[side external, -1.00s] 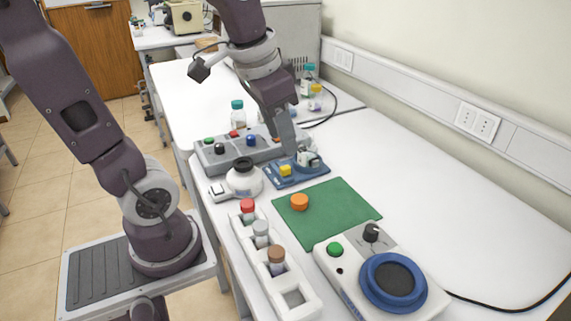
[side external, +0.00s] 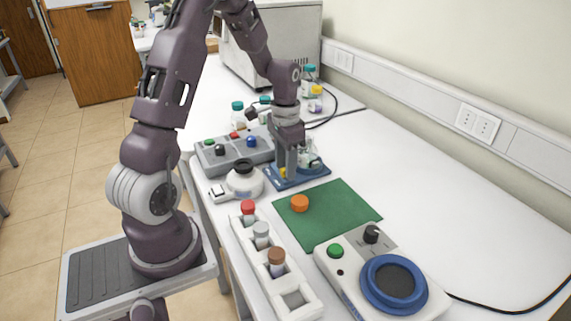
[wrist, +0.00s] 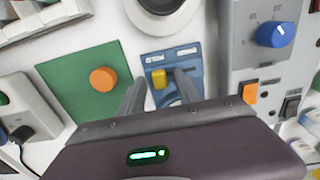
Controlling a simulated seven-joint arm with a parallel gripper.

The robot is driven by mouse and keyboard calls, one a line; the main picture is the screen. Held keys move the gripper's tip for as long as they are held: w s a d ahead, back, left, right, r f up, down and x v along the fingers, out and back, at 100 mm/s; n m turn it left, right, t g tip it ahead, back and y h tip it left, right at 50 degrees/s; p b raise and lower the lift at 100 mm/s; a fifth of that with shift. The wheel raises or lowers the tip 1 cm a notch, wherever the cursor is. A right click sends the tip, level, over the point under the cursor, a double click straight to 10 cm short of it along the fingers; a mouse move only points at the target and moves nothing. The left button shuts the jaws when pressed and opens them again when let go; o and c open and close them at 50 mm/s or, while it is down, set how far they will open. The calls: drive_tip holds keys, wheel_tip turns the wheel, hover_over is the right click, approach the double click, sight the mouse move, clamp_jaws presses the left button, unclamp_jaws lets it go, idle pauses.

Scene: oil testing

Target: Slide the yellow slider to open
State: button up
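The yellow slider (wrist: 159,78) is a small block on a blue base (wrist: 150,59) with white labels along its far edge. In the wrist view, my gripper (wrist: 160,80) is open. Its fingers lie to the left and right of the slider, and gaps show on both sides of it. In the side external view, my gripper (side external: 291,168) points down over the blue base (side external: 316,172). Its fingers hide most of the yellow slider (side external: 283,172) there. I cannot tell whether a finger touches the slider.
A grey control box (side external: 214,162) with coloured knobs stands behind. A white device with a black top (side external: 244,182) is close on the left. A green mat (side external: 335,207) carries an orange cap (side external: 300,203). A white vial rack (side external: 294,313) is nearer.

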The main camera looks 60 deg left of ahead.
clamp_jaws()
idle(1.4)
